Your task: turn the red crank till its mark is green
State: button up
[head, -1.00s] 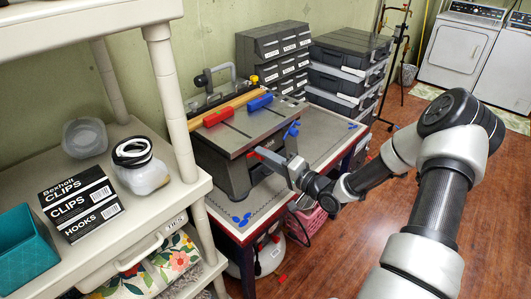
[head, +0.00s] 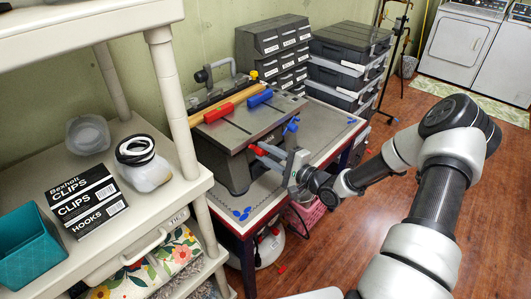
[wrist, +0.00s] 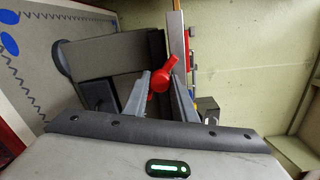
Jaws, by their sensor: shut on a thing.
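The red crank's grip (head: 257,150) sticks out at the front of the grey machine (head: 236,170) on the bench. In the wrist view the red grip (wrist: 163,76) lies between my two fingers. My gripper (head: 268,155) is shut on it, and its hand reaches in from the right. The same gripper (wrist: 160,90) shows in the wrist view with both fingertips at the red part. A blue crank (head: 291,126) sits on the right side of the machine. I cannot make out the red crank's mark or its colour in either view.
A red block (head: 218,112) and a blue block (head: 260,97) sit on the machine's top. Blue pieces (head: 241,214) lie on the bench mat. A white shelf (head: 185,187) stands close at left. Grey cases (head: 348,60) stand behind. The wooden floor at right is clear.

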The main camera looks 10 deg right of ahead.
jog(key=shift+f, duration=0.1)
jog(key=o, duration=1)
jog(key=shift+o, duration=0.2)
jog(key=f+v, duration=0.1)
jog(key=v, duration=1.6)
jog(key=shift+s+d+r, duration=0.2)
jog(key=shift+r, duration=0.25)
